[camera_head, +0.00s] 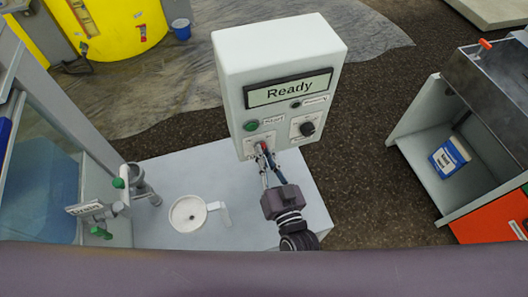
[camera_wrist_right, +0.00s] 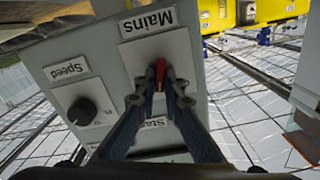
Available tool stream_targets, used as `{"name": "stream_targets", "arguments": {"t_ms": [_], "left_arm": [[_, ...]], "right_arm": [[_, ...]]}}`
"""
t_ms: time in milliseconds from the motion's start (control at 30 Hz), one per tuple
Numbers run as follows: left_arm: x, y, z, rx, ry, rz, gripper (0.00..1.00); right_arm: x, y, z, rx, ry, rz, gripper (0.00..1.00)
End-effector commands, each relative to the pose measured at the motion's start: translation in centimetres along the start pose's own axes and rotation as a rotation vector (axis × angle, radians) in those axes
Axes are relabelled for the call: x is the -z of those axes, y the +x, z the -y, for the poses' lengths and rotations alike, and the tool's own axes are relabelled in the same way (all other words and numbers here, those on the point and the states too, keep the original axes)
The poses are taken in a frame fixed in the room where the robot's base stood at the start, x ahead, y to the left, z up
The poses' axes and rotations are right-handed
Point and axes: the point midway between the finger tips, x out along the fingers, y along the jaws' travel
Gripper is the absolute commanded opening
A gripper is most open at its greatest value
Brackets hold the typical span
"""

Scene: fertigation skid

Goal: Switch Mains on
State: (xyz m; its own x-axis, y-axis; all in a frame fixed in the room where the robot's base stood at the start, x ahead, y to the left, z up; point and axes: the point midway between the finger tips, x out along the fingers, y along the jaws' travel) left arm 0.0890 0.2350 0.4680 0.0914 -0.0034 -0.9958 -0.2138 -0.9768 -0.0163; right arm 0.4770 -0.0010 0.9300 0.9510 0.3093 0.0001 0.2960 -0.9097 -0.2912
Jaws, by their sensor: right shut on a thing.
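The white control box (camera_head: 280,50) stands upright on a pale bench and its display (camera_head: 289,90) reads "Ready". The Mains switch is on the lower left of its front in the head view; its red handle (camera_wrist_right: 160,72) and its "Mains" label (camera_wrist_right: 148,20) show upside down in the right wrist view. My right gripper (camera_head: 264,153) is shut on the red handle, with a fingertip on either side of it. The fingers partly cover the switch plate, so its position marks cannot be read. My left gripper is not in view.
A green button (camera_head: 250,125) sits just above the switch, and a black Speed knob (camera_head: 307,129) to its right. A white round cup (camera_head: 188,213) and green-handled valves (camera_head: 119,183) are to the left. An open cabinet (camera_head: 422,165) stands right, across dark floor.

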Motion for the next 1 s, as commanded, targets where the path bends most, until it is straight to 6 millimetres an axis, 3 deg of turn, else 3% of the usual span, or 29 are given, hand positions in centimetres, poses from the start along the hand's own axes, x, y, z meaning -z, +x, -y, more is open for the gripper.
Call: {"name": "stream_targets", "arguments": {"t_ms": [500,1000], "left_arm": [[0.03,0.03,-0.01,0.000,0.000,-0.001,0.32],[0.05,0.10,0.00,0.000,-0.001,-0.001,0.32]], "right_arm": [[0.11,0.10,-0.18,0.002,0.395,-0.004,0.00],[0.14,0.11,-0.20,0.002,0.508,-0.004,0.00]]}}
